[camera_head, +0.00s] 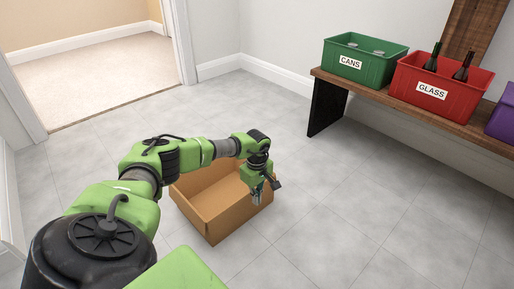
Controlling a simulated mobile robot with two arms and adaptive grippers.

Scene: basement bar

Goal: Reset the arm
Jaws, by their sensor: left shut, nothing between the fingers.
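My left arm comes in from the lower left and reaches out over the floor. Its gripper (257,193) points down in front of the right part of an open cardboard box (215,225). The gripper is shut and I see nothing held in it. It hides part of the box's right side. I cannot tell from this view whether it touches the box. The visible part of the box's inside looks empty. My right gripper is not in view.
A wooden bench (440,122) along the right wall holds a green CANS bin (365,62), a red GLASS bin (440,90) with bottles, and part of a purple bin (503,115). The tiled floor (350,200) right of the box is clear. A doorway opens at upper left.

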